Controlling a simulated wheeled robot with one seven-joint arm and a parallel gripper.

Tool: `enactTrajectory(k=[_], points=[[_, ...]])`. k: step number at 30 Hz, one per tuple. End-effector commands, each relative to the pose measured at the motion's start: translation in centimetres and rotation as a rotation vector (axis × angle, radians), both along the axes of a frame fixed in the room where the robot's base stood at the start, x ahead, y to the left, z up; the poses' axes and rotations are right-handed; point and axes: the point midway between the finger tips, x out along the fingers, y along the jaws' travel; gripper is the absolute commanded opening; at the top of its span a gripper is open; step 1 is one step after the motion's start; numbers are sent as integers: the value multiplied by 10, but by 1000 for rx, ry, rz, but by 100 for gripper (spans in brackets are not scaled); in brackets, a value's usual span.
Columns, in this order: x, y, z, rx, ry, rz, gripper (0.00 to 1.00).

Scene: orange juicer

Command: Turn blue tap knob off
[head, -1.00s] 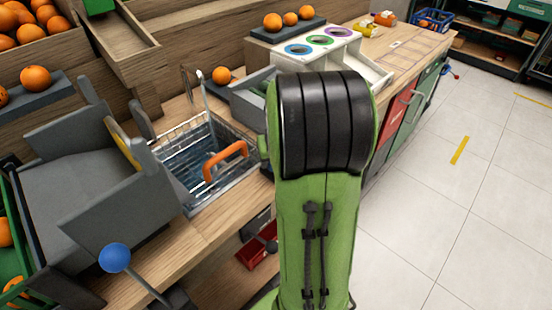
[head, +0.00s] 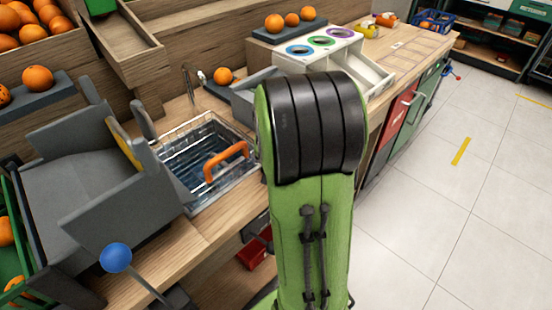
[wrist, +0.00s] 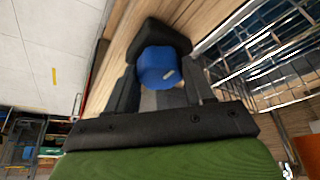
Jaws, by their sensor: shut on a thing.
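The blue tap knob (wrist: 157,66) shows in the wrist view between the dark fingers of my gripper (wrist: 158,82). My gripper is shut on the knob. A black part wraps round the knob's far side. In the head view my green arm hides the knob and my gripper. A thin curved metal tap spout (head: 187,82) rises behind the sink basin (head: 225,196). No stream shows below it.
A wire basket with an orange handle (head: 228,160) sits in the basin, close beside my gripper. A grey juicer-like housing (head: 75,180) and a blue ball on a lever (head: 115,257) stand at left. Open floor (head: 450,220) lies at right.

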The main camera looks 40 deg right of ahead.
Motion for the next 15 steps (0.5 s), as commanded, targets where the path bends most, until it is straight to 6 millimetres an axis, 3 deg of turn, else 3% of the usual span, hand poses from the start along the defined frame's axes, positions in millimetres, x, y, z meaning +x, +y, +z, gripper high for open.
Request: enactTrajectory(k=[1, 2, 6, 15], points=[[0, 0, 0, 1, 0, -2, 22], [0, 0, 0, 1, 0, -2, 55], [0, 0, 0, 1, 0, -1, 77], [0, 0, 2, 1, -1, 0, 77]])
